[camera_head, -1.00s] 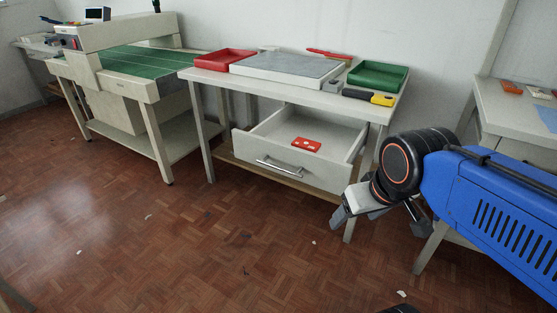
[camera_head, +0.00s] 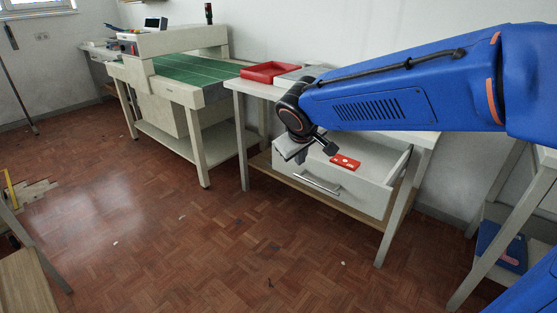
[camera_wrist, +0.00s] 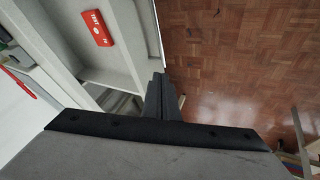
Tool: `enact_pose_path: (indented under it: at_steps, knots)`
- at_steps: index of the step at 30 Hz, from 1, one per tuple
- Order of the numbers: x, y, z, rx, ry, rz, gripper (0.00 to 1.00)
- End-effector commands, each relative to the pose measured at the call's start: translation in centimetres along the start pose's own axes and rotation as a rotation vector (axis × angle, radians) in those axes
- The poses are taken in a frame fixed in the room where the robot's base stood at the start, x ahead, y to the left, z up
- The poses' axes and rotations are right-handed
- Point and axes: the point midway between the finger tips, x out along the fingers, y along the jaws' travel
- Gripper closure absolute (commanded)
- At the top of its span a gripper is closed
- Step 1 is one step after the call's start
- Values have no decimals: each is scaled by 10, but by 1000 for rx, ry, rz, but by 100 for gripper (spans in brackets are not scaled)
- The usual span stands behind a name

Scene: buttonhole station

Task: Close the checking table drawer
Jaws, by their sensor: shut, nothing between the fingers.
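The checking table (camera_head: 397,222) holds a pale drawer (camera_head: 352,191), which stands pulled out towards the room. The drawer has a metal bar handle (camera_head: 317,184) on its front, and a red labelled item (camera_head: 345,162) lies inside. The wrist view shows the drawer's inside (camera_wrist: 120,60) and the red item (camera_wrist: 98,28) at upper left. My gripper (camera_head: 294,156) is by the drawer's left front corner, pointing down. Its fingers (camera_wrist: 163,97) are shut and empty, close to the end of the drawer front. I cannot tell whether they touch it.
A red tray (camera_head: 270,72) sits on the tabletop; my arm hides much of the top. A green-topped table (camera_head: 190,69) stands to the left, and another table with a blue item (camera_head: 500,248) on its shelf to the right. The parquet floor (camera_head: 200,250) in front is mostly clear.

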Motion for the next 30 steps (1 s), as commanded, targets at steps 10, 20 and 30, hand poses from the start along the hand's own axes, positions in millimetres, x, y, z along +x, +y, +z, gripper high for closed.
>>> enact_pose_path:
  at_steps: [10,20,30]
  knots:
    - [26,-54,-72,-130,64,8,100]
    - [57,-55,-76,-134,64,9,100]
    - [117,-55,-80,-134,64,8,100]
